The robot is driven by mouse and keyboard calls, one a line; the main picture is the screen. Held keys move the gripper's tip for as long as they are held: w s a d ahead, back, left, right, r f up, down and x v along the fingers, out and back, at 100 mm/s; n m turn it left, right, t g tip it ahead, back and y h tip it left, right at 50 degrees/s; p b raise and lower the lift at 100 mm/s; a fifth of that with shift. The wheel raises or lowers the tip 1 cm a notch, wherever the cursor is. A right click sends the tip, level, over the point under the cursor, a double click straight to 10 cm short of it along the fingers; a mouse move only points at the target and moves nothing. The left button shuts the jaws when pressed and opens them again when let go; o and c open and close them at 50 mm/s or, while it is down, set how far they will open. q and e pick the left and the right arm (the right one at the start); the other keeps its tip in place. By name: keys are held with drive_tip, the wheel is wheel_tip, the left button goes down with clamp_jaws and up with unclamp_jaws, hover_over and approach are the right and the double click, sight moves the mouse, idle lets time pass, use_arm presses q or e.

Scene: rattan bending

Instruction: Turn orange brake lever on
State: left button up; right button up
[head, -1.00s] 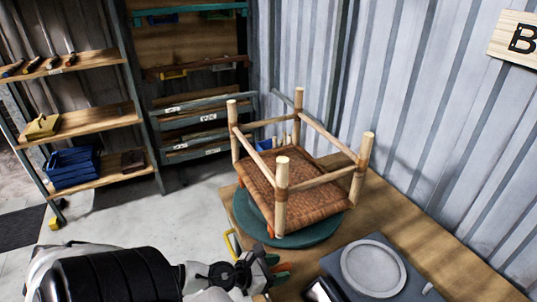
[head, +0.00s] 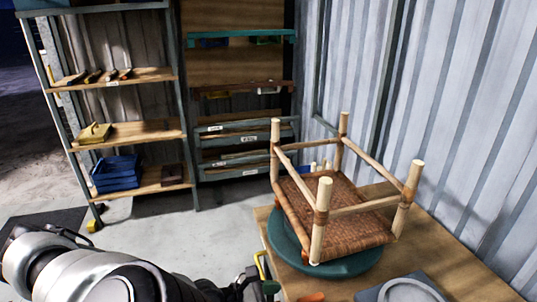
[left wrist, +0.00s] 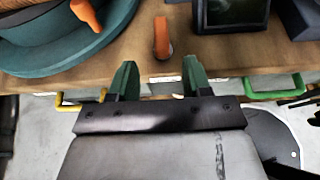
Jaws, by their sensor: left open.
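An orange lever (left wrist: 161,38) stands on the wooden table near its front edge in the left wrist view. It also shows at the bottom edge of the head view (head: 312,297). A second orange lever-like piece (left wrist: 87,15) sits by the green turntable (left wrist: 125,22). I cannot tell from the pictures which is the brake lever. My left gripper (left wrist: 159,65) is open and empty, its green fingertips at the table edge, apart from the first orange lever and lined up with it. My right gripper is not in view.
An upturned wooden stool with a woven seat (head: 335,212) rests on the turntable. A dark screen-like box (left wrist: 232,12) stands right of the lever. A yellow handle (head: 262,265) and a green handle (left wrist: 275,88) stick out at the table's front. Shelves (head: 130,132) stand behind.

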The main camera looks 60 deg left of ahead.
use_arm(q)
drive_tip(key=shift+p+v, duration=0.6)
drive_tip(key=shift+v, duration=0.3)
